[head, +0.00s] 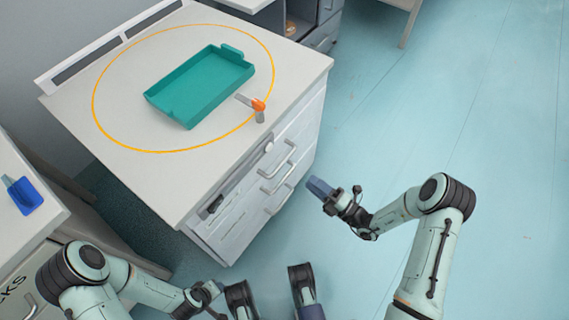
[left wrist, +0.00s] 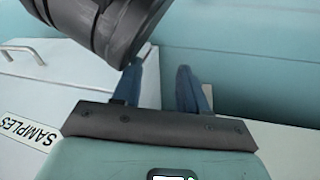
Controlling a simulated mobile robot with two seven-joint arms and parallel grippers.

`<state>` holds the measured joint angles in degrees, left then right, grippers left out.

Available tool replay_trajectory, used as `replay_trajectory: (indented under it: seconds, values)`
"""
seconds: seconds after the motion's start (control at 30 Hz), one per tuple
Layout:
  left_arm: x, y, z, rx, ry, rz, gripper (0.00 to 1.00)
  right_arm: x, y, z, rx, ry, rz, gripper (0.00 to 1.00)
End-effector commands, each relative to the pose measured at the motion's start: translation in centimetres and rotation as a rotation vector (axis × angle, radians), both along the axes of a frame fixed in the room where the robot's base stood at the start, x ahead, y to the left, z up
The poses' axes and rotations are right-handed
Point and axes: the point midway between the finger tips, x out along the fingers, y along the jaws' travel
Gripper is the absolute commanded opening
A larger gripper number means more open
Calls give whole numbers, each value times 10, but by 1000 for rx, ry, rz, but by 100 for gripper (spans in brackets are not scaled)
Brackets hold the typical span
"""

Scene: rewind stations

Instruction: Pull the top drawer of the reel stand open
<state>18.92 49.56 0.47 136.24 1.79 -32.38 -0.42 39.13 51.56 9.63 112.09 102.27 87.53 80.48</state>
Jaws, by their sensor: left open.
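The white reel stand (head: 160,185) is at the upper left of the head view. Its front faces lower right, with several bar handles one below another; the uppermost handle (head: 290,145) sits below the top edge. The drawer fronts look flush. My right gripper (head: 320,187) hangs right of the handles, apart from them; its blue fingers are seen edge-on and their gap is unclear. My left gripper (head: 214,288) is low in the head view, below the stand's near corner. In the left wrist view its blue fingers (left wrist: 160,88) are apart with nothing between them.
On the stand are a teal tray (head: 200,85), a yellow ring (head: 94,100) and an orange-tipped part (head: 259,105) at the edge. Another counter (head: 15,225) with a blue scoop (head: 25,195) stands left. A SAMPLES label (left wrist: 30,131) shows. Floor at right is clear.

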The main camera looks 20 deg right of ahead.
Motion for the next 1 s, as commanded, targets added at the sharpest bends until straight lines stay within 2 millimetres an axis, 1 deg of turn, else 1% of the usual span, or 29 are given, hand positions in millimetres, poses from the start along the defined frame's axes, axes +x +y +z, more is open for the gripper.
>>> replay_trajectory:
  seconds: [0.03, 0.3, 0.5, 0.7, 1.0]
  values:
    - [-3, 0, -3, -1, 11, 1, 43, 7, 7, 3, 1, -5, 7, 35]
    - [-25, 3, -23, -5, 85, 5, 43, 51, 43, 13, -2, -5, 9, 35]
    - [-40, 5, -34, -8, 136, 10, 43, 77, 64, 19, -1, -2, 8, 35]
    - [-49, 7, -39, -10, 165, 12, 43, 90, 73, 23, -2, -1, 6, 35]
    - [-51, 7, -40, -10, 169, 12, 43, 92, 75, 24, -2, 0, 6, 35]
